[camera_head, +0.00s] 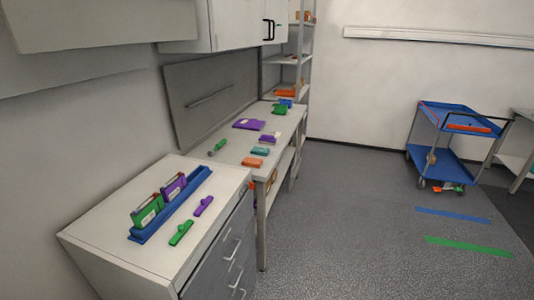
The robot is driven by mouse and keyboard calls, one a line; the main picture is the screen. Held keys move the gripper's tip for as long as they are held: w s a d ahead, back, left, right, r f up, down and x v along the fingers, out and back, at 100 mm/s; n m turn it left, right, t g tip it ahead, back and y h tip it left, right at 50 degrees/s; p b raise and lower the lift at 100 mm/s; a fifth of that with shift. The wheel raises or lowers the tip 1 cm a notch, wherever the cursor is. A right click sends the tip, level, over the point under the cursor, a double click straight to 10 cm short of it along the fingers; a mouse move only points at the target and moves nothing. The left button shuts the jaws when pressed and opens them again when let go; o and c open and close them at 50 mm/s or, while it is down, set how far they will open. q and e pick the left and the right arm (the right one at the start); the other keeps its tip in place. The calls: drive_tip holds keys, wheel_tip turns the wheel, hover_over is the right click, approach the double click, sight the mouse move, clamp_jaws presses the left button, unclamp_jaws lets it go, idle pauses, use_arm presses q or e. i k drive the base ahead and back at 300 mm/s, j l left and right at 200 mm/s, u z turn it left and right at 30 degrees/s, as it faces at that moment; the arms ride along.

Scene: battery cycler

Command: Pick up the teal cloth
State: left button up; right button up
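A small flat teal item (260,150), which looks like the teal cloth, lies on the bench (232,156) near its front edge. It sits between an orange item (252,162) on its near side and a small purple item (269,138) on its far side. It is too small in the picture to tell its folds or texture. Neither of my grippers shows in the head view, so nothing is seen touching the teal item.
A white-topped drawer cabinet (105,238) stands nearest, with a blue rack (190,199) holding green and purple units. A shelf unit (308,50) stands behind the bench. A blue cart (436,158) is at the right.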

sight(258, 151)
drive_tip(key=u, duration=2.8)
drive_tip(key=z, duration=2.8)
drive_tip(key=u, duration=0.25)
drive_tip(key=i+l+u, duration=0.25)
drive_tip(key=u, duration=0.15)
drive_tip(key=i+l+u, duration=0.2)
drive_tip(key=l+u, duration=0.15)
drive_tip(key=i+l+u, duration=0.2)
drive_tip(key=l+u, duration=0.2)
drive_tip(key=i+l, duration=0.15)
drive_tip(key=l, duration=0.3)
drive_tip(key=i+l+u, duration=0.1)
drive_tip(key=l, duration=0.4)
drive_tip(key=i+l, duration=0.15)
drive_tip(key=l, duration=0.3)
drive_tip(key=i+l+u, duration=0.1)
drive_tip(key=l, duration=0.4)
drive_tip(key=i+l, duration=0.15)
drive_tip(key=l, duration=0.3)
drive_tip(key=i+l, duration=0.1)
drive_tip(key=l, duration=0.4)
drive_tip(key=i+u, duration=0.05)
